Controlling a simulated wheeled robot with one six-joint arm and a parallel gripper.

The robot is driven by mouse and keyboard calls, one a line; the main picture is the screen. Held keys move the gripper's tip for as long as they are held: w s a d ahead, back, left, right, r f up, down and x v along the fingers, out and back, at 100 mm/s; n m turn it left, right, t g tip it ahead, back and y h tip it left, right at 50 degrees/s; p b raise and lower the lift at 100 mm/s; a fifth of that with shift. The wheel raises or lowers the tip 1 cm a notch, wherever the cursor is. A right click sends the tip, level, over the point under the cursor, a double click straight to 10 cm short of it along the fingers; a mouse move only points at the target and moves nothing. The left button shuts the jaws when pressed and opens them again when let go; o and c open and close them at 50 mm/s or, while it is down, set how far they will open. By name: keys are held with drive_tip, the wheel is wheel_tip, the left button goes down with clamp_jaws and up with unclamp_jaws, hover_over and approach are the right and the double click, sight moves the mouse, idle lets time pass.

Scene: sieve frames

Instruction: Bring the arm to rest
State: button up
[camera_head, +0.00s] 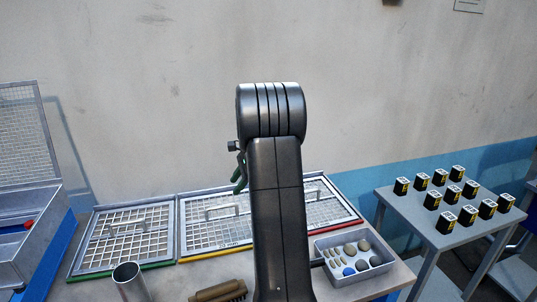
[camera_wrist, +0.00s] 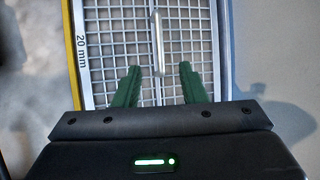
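My gripper (camera_wrist: 159,69) is open, its two green fingers apart with nothing held between them. In the wrist view it is over a wire sieve frame (camera_wrist: 88,60) with a yellow edge marked 20 mm. The frame's bar handle (camera_wrist: 157,40) lies ahead of and partly between the fingertips; I cannot tell the height gap. In the head view my arm stands upright in the middle and hides most of the gripper; a bit of green finger (camera_head: 240,182) shows at its left.
The bench holds a green-edged sieve frame (camera_head: 125,266), a yellow-edged one (camera_head: 217,257) and a red-edged one (camera_head: 345,222). A metal cup (camera_head: 130,284), a brush (camera_head: 218,291) and a stone tray (camera_head: 333,280) stand in front. A side table (camera_head: 405,208) bears several black boxes.

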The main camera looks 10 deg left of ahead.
drive_tip(key=p+x, duration=0.1)
drive_tip(key=x, duration=1.1)
drive_tip(key=shift+a+f+p, duration=0.2)
drive_tip(key=shift+f+p, duration=0.1)
drive_tip(key=shift+p, duration=0.1)
drive_tip(key=shift+a+r+p, duration=0.1)
drive_tip(key=shift+r+p, duration=0.8)
drive_tip(key=shift+r, duration=0.55)
drive_tip(key=shift+f, duration=0.1)
